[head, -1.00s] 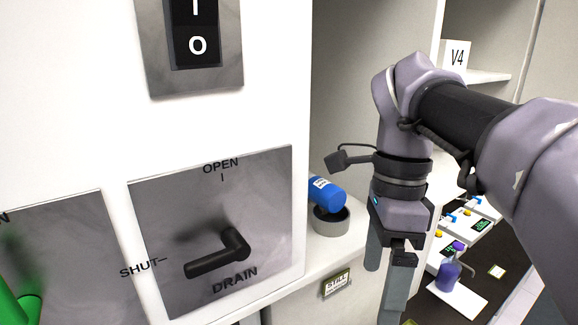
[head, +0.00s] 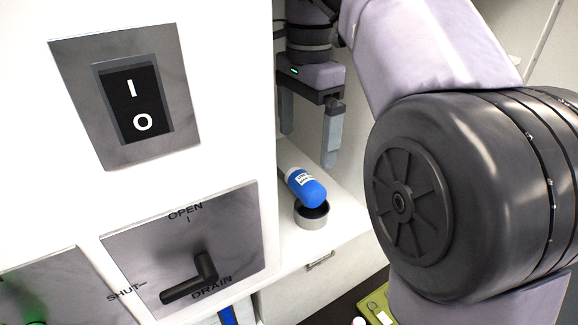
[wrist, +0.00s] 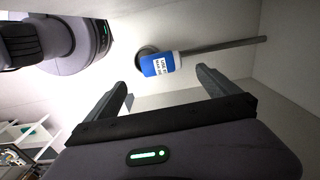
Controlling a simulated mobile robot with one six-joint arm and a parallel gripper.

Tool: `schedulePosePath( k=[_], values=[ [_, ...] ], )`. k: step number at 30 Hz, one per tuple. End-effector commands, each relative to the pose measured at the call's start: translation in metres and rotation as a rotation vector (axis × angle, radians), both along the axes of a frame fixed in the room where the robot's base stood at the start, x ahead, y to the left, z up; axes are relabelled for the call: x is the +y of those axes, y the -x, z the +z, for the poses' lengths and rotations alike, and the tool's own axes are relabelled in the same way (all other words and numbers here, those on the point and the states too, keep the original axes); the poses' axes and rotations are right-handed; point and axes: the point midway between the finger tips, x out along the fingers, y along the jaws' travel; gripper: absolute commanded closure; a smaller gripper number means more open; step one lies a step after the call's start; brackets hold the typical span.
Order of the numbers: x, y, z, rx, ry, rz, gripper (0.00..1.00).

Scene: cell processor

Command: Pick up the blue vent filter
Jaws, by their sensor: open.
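The blue vent filter (head: 306,187) is a short blue cylinder with a white label. In the head view it lies tilted over a small grey round cup (head: 312,215) on a white shelf. My gripper (head: 308,148) is open and empty, with its fingers pointing down above and behind the filter. In the wrist view the filter (wrist: 158,64) shows beyond the gap between my open fingers (wrist: 165,85), apart from them. A grey rod (wrist: 222,45) extends from the filter's end there. The cup (wrist: 146,53) is partly hidden behind the filter.
A white cabinet front with a black rocker switch (head: 137,100) stands left of the shelf. Below it is a drain panel with a black lever (head: 192,279). The shelf (head: 340,245) has a clear front edge. My arm covers much of the right side.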

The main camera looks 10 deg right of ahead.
Motion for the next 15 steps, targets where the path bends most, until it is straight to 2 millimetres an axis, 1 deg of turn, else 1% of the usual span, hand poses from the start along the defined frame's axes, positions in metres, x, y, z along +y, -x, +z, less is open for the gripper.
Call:
schedulePosePath(
  k=[1,3,6,9,15],
  values=[
    [0.0,0.001,-0.02,0.003,-0.001,0.001,0.0],
    [0.0,0.001,-0.037,0.003,-0.001,0.0,0.0],
    [0.0,0.001,-0.053,0.002,-0.002,-0.001,0.0],
    [0.0,-0.001,-0.064,0.002,-0.002,-0.001,0.0],
    [0.001,-0.005,-0.102,0.003,-0.002,-0.002,0.0]
  ],
)
